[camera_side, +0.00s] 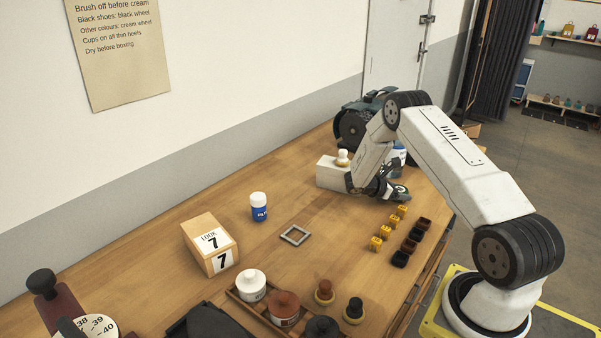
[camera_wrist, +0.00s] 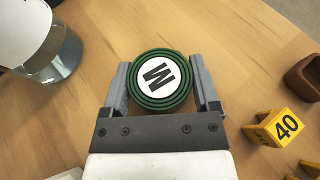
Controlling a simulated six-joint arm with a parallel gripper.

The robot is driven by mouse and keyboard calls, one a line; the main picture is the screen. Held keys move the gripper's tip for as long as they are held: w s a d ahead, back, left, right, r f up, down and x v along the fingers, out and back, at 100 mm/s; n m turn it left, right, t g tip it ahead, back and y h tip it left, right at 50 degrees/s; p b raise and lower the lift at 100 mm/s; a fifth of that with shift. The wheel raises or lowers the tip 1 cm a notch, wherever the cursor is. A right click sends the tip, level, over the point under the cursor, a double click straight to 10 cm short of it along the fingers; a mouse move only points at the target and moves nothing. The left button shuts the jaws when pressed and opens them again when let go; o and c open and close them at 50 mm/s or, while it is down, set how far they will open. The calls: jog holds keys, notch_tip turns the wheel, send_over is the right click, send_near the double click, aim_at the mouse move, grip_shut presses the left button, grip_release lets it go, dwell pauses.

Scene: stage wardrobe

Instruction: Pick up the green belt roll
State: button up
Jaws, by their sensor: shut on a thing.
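In the side view my gripper (camera_side: 382,189) is low over the far right part of the table, beside the pale block. The roll cannot be made out clearly there. I cannot tell whether it touches the table.
Yellow numbered blocks (camera_side: 385,231) and small dark trays (camera_side: 409,245) stand just in front of my gripper. A pale block (camera_side: 332,173) with a white-topped knob is left of it. A clear jar (camera_wrist: 62,60) is close by in the wrist view. Mid-table holds a grey square frame (camera_side: 295,235).

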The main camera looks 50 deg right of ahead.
jog(key=shift+r, duration=0.15)
jog(key=shift+r, duration=0.75)
jog(key=s+a+r, duration=1)
jog(key=r, duration=0.1)
jog(key=shift+r, duration=0.1)
jog(key=shift+w, duration=0.15)
dwell(0.3)
